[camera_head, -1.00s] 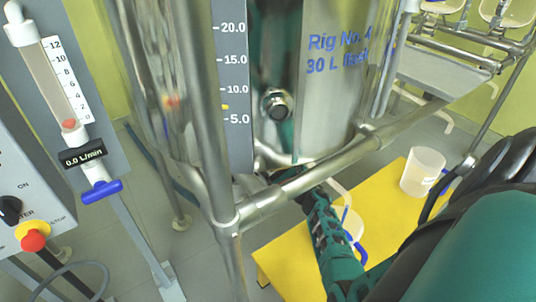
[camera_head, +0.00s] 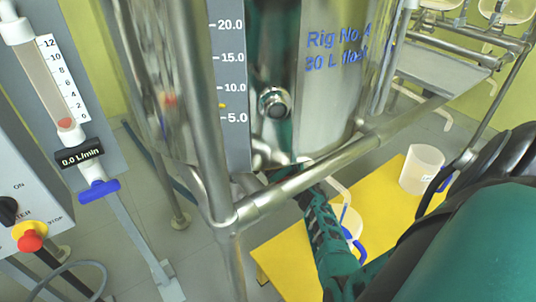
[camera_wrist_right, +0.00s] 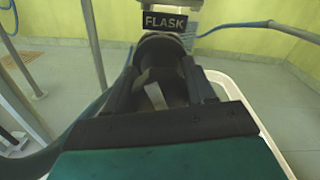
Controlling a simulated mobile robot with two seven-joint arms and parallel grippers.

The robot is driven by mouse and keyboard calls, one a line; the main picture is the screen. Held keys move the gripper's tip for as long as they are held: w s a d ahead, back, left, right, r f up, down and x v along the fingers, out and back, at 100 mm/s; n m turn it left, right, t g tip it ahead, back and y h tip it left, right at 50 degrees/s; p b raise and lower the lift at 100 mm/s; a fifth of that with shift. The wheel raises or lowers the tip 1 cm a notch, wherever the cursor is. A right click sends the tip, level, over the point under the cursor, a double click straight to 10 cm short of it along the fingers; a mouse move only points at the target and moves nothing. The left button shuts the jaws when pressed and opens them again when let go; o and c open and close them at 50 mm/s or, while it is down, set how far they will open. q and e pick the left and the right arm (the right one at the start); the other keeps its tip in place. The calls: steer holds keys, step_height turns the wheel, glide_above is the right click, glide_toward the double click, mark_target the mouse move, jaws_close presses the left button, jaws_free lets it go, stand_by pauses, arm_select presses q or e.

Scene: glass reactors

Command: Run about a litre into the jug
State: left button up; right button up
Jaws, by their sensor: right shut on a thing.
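The large flask (camera_head: 322,110), marked Rig No. 4, stands behind a steel frame. Its level scale (camera_head: 232,85) has a yellow mark between 5 and 10. My right gripper (camera_wrist_right: 165,75) is shut on a dark part under the FLASK label (camera_wrist_right: 165,23) in the wrist view; the fingers hide most of that part. In the head view the frame bar hides the fingertips. A whitish jug (camera_head: 349,219) with a blue handle stands on the yellow platform, partly behind my right forearm. The outflow into it cannot be seen. My left gripper is out of view.
The steel frame bar (camera_head: 310,178) crosses above my right forearm. A flow meter (camera_head: 80,155) reading 0.0 L/min and a control box (camera_head: 20,190) stand at the left.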

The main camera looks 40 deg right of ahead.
steer(key=shift+m, duration=0.4)
steer(key=shift+c, duration=0.2)
arm_select(q)
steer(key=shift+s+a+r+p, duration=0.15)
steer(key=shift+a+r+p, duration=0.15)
steer(key=shift+p, duration=0.55)
arm_select(e)
steer(key=m, duration=2.1)
steer(key=shift+d+f, duration=0.1)
steer(key=shift+m, duration=0.3)
steer(key=o, duration=1)
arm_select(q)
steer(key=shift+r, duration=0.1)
